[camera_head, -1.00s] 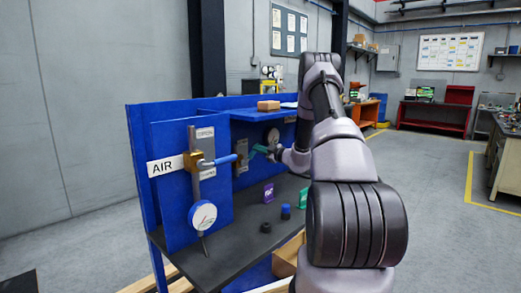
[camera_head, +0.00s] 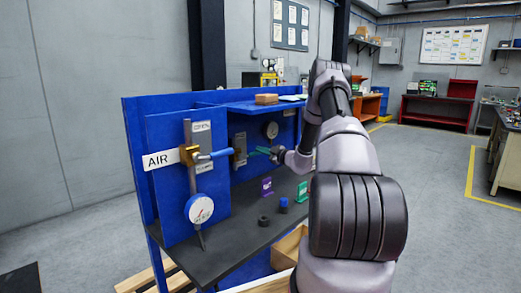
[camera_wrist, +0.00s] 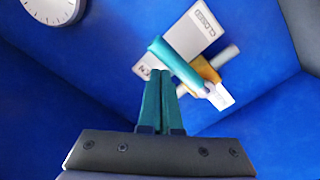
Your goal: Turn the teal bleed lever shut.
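The teal bleed lever (camera_wrist: 175,62) shows in the wrist view, running from upper left down to a brass valve body (camera_wrist: 207,72) on the blue panel. A light plate marked CLOSED (camera_wrist: 200,27) lies behind it. My gripper (camera_wrist: 161,74) has two teal fingers side by side, shut with nothing seen between them. Their tips are at the lever's lower-left side; whether they touch it I cannot tell. In the head view my gripper (camera_head: 270,151) is small at the panel's far part, and lever and fingers are hard to tell apart.
A blue-handled valve (camera_head: 212,155) beside the AIR label (camera_head: 160,160) and a gauge (camera_head: 199,208) are on the near panel. A purple item (camera_head: 266,187), a green item (camera_head: 302,192) and a blue-topped item (camera_head: 283,205) stand on the dark shelf. A blue ledge (camera_head: 245,107) overhangs.

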